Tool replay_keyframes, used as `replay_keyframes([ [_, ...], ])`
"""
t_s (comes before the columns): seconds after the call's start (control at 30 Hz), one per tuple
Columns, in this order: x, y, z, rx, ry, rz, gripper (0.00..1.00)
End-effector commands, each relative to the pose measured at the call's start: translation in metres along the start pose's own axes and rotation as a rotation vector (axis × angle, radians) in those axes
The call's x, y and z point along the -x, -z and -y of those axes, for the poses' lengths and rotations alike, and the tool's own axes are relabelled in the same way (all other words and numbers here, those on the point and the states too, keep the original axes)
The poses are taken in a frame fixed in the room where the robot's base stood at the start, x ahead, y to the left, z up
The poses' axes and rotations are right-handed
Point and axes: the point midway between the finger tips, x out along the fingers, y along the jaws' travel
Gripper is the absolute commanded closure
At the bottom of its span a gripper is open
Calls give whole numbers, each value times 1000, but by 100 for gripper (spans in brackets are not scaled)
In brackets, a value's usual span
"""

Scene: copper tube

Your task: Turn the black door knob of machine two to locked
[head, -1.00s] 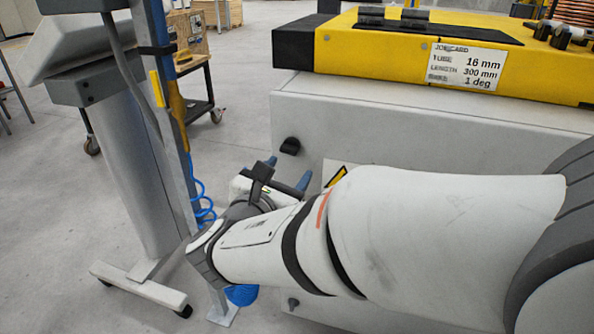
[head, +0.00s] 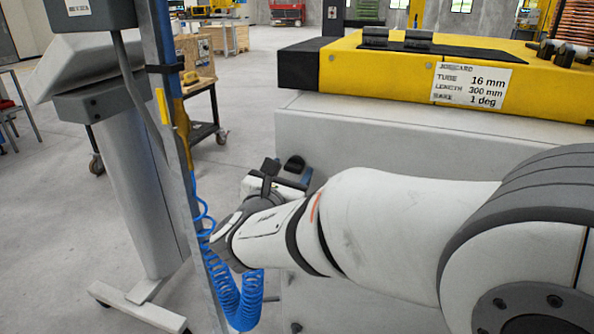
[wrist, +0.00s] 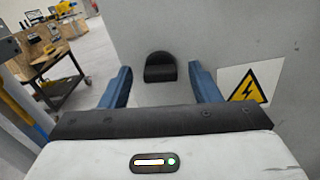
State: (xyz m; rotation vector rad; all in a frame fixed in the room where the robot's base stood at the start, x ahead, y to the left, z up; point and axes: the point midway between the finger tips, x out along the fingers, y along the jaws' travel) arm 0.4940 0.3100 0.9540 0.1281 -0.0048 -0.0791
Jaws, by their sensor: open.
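The black door knob (wrist: 160,67) is on the light grey cabinet door (wrist: 190,25) in the wrist view, between and just beyond my two blue fingers. My gripper (wrist: 160,85) is open, with a finger on each side of the knob in the picture and nothing held. In the head view the knob (head: 294,164) shows right above my gripper (head: 290,178), which is partly hidden by my wrist. I cannot tell from these frames how far the fingertips are from the door. The knob's lock marking is not readable.
A yellow electrical warning sign (wrist: 244,93) is on the door right of the knob. A yellow bender (head: 420,72) with a job card tops the cabinet. A grey post (head: 180,170) with a blue coiled hose (head: 240,300) stands close left of my wrist. A wooden cart (head: 195,90) is behind.

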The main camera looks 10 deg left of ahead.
Motion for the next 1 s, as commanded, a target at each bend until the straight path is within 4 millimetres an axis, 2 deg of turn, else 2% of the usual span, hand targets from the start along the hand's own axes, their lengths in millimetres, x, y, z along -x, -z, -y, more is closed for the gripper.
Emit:
replay_keyframes([
  [0.07,0,0,0,0,0,0,47],
  [0.57,1,0,0,-1,0,0,88],
  [1.0,1,-1,-2,146,-1,0,88],
])
